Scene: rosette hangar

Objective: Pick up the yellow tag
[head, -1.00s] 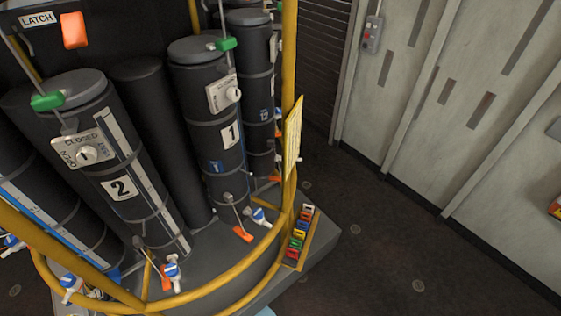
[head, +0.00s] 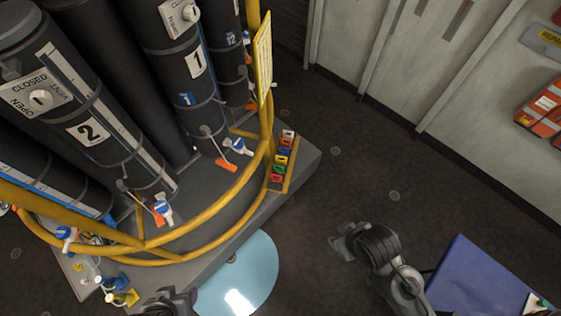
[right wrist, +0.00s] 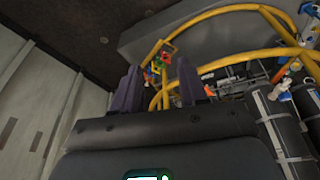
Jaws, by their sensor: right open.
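A row of small coloured tags sits on a narrow rack (head: 291,179) at the platform's corner.
Curved yellow rails (head: 230,207) and a yellow placard (head: 263,60) stand beside the rack. Black numbered cylinders (head: 90,130) fill the left. A pale blue disc (head: 245,272) lies below the platform. A blue surface (head: 480,280) is at lower right. Open floor lies right of the rack.

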